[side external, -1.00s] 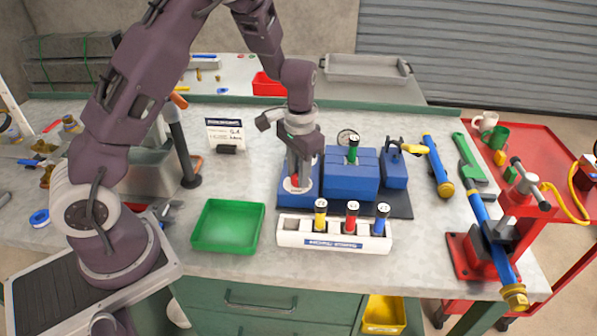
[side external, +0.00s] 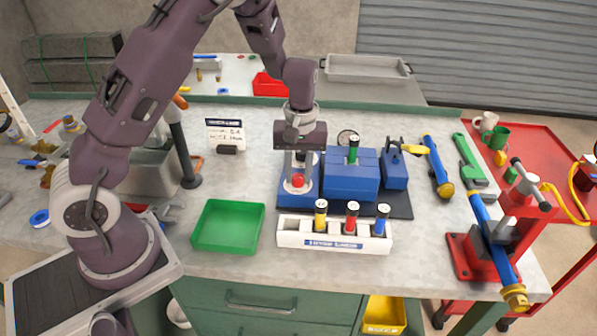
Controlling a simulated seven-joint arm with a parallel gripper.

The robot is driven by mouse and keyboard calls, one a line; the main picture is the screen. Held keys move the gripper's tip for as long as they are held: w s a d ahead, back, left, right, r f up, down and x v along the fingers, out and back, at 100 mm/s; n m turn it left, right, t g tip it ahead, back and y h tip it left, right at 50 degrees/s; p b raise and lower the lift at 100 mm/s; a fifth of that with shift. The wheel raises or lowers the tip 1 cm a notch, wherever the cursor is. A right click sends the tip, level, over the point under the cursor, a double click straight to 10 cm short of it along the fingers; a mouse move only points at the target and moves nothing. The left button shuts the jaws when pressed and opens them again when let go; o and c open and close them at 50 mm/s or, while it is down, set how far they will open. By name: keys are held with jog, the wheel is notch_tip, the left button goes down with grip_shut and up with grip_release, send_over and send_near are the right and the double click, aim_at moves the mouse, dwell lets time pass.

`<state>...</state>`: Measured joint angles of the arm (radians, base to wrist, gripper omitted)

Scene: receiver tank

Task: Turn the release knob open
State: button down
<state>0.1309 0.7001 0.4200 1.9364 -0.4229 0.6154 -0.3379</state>
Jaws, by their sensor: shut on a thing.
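The blue receiver tank (side external: 351,187) stands on a dark base plate, with a green-capped cylinder (side external: 353,150) upright in its top. At its left end is a lower blue block (side external: 285,193) with a pale round disc and the red release knob (side external: 298,181) on top. My gripper (side external: 298,177) points straight down over this block, its two pale fingers shut on the red knob from left and right. The fingers hide the knob's sides, and I cannot read its angle.
A white rack (side external: 290,239) with yellow, red and blue cylinders stands in front of the tank. A green tray (side external: 228,225) lies to the left. A black lever with a yellow tip (side external: 411,149) is at the tank's right. A small sign (side external: 225,134) stands behind left.

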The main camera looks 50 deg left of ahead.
jog(key=n, duration=0.5)
jog(key=shift+n, duration=0.4)
dwell(0.4)
jog(key=c, duration=1.1)
grip_release()
jog(key=shift+r, duration=0.1)
